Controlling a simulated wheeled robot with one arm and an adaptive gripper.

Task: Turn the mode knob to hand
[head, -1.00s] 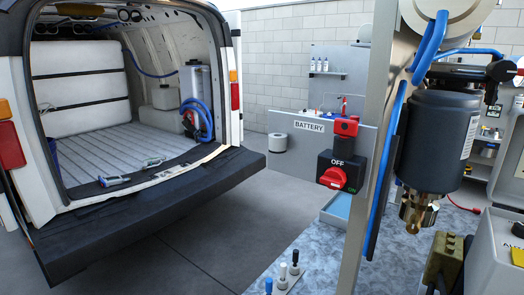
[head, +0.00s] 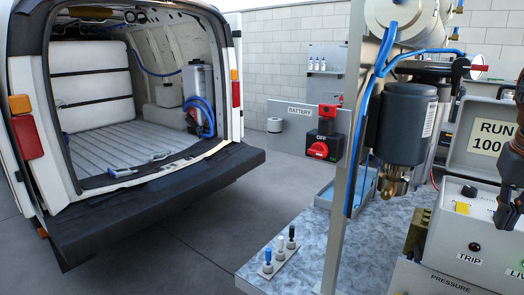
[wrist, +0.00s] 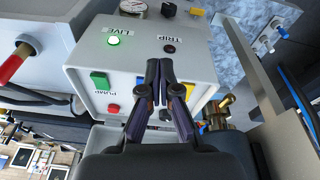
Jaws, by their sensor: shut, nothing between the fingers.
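A pale grey control box (head: 455,240) stands at the right in the head view, with a TRIP lamp (head: 474,247) on its front. A black knob (head: 469,191) and a yellow part (head: 462,208) show on its upper face; I cannot read whether that knob is the mode knob. The wrist view shows the box (wrist: 85,75) with a lit green LIVE lamp (wrist: 114,41) and green (wrist: 99,80) and red (wrist: 113,108) PUMP buttons. My gripper (wrist: 160,66) is shut and empty over the box's panel, its fingers hiding the middle. Contact cannot be told.
A RUN 100 display (head: 492,137) stands behind the box. A metal post (head: 345,170) and a dark cylinder (head: 405,125) stand left of it. A red BATTERY switch (head: 317,150) is further back. The floor between van (head: 150,205) and bench (head: 290,240) is clear.

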